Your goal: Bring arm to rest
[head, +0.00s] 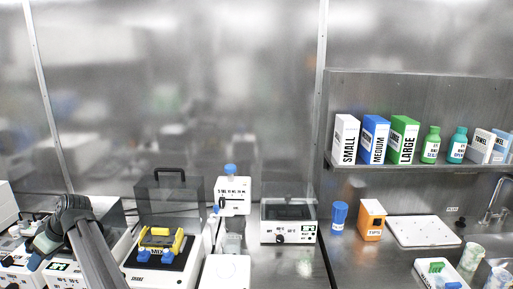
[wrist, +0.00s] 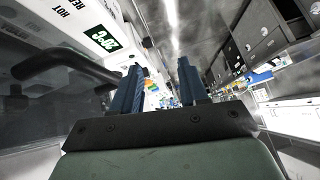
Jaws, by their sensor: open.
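My gripper (wrist: 160,92) shows in the wrist view with its two blue-grey fingers apart and nothing between them. In the head view my arm is at the lower left, and my gripper (head: 36,258) is low at its left side, over the devices there. The fingertips are too small in the head view to tell their gap. In the wrist view a dark curved handle (wrist: 70,66) is close to the left of the fingers, beside a white device with a green display (wrist: 103,38). I cannot tell whether the handle touches my gripper.
A shaker (head: 160,262) with a yellow rack and an open clear lid stands right of my arm. A white device (head: 288,222) stands further right. A blue cup (head: 339,217), an orange box (head: 371,220) and a white tray (head: 424,231) are on the right bench, below a shelf (head: 420,172).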

